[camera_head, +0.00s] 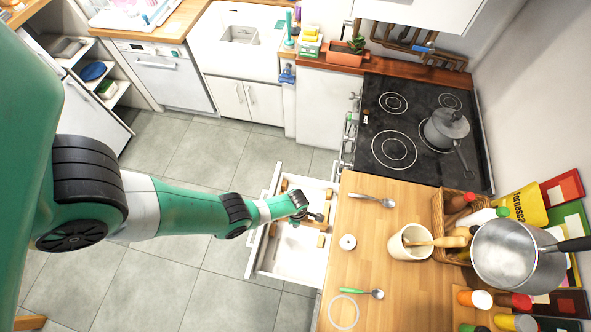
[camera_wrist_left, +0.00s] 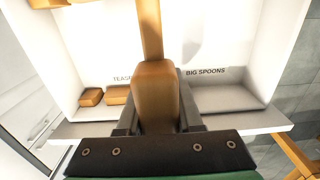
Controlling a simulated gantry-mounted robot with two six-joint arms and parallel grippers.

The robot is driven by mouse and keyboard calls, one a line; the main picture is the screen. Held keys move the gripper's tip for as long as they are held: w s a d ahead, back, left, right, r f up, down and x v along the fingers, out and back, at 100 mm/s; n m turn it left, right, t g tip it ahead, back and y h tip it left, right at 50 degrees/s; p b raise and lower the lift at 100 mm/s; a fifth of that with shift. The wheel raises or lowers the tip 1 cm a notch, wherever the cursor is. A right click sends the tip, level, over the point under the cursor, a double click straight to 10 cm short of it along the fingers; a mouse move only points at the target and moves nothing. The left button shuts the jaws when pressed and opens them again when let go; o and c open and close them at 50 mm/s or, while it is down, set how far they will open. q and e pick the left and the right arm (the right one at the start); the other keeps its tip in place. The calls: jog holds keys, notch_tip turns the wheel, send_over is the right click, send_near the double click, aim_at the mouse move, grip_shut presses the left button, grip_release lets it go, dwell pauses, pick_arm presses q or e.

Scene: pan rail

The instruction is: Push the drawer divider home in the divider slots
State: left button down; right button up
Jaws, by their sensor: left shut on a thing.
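My left gripper (camera_head: 308,209) is over the open white drawer (camera_head: 293,266). In the left wrist view the gripper (camera_wrist_left: 158,98) is shut on the wooden drawer divider (camera_wrist_left: 155,85). A thin wooden strip of the divider runs away from the jaws between the labels "TEAS…" and "BIG SPOONS". My right gripper is not in view.
The wooden counter (camera_head: 380,270) borders the drawer on the right, with a spoon (camera_head: 375,200), a green-handled spoon (camera_head: 362,292), a small white round item (camera_head: 348,242) and a utensil crock (camera_head: 410,242). The stove (camera_head: 400,110) is behind it. Tiled floor is clear on the left.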

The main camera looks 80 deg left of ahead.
pick_arm(q)
jog(key=shift+w+a+f, duration=0.1)
jog(key=shift+f, duration=0.15)
notch_tip(320, 180, down, 5)
jog(key=b, duration=0.6)
jog(key=shift+f, duration=0.2)
jog(key=shift+r+p, duration=0.25)
jog(key=shift+p, duration=0.05)
jog(key=shift+f, duration=0.1)
jog(key=shift+f, duration=0.55)
jog(key=shift+f+b, duration=0.25)
jog(key=shift+b, duration=0.05)
jog(key=shift+f, duration=0.15)
dwell(0.7)
jog(key=shift+f+b, duration=2.05)
jog(key=shift+b, duration=0.05)
dwell(2.5)
